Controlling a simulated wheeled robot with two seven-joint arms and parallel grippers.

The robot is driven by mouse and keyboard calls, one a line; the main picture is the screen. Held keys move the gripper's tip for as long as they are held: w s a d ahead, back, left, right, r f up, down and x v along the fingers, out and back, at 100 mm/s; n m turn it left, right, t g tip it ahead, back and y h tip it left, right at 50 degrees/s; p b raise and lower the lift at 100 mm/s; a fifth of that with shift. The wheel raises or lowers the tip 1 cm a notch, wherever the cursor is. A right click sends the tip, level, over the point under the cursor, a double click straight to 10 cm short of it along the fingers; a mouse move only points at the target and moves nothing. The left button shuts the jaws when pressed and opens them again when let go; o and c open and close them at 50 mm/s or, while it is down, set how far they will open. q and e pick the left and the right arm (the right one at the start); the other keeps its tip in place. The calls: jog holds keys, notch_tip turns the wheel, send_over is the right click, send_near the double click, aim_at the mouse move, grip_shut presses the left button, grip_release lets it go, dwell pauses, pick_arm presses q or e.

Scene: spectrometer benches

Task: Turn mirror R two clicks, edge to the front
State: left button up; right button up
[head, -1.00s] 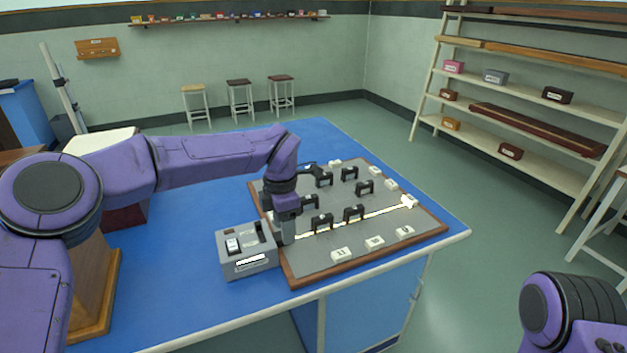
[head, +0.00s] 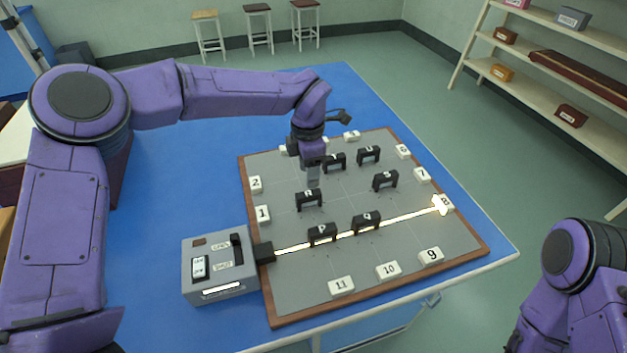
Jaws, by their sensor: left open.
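A grey board (head: 290,280) with a wooden rim lies on the blue bench, bearing several black mirror mounts. The mount whose small letter looks like R, mirror R (head: 309,201), stands at the left middle of the board. My left gripper (head: 313,184) points down just above and behind it, open; I cannot tell whether the fingers touch it. Mounts that look like P (head: 322,234) and Q (head: 366,222) stand nearer the front, along the bright beam. The beam runs from the lamp box (head: 218,270) to the lit block 8 (head: 444,204). My right gripper is out of view.
Other black mounts (head: 334,163) (head: 368,155) (head: 385,181) stand behind and to the right. White numbered blocks, such as 11 (head: 341,286) and 1 (head: 263,214), line the board's edge. The blue bench top (head: 190,180) is clear left of the board.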

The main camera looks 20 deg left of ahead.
aim_at(310, 191)
pick_arm(q)
jog(key=s+f, duration=0.2)
jog(key=shift+s+a+f+p, duration=0.1)
jog(key=shift+f+p, duration=0.2)
jog(key=shift+f, duration=0.1)
jog(key=f, duration=0.1)
jog(key=w+f, duration=0.1)
jog(key=f, duration=0.1)
jog(key=w+f, duration=0.1)
jog(key=shift+w+f, duration=0.15)
jog(key=shift+s+r, duration=0.35)
jog(key=shift+s, duration=0.1)
jog(key=shift+c, duration=0.6)
jog(key=c, duration=0.6)
jog(key=shift+f, duration=0.1)
grip_shut()
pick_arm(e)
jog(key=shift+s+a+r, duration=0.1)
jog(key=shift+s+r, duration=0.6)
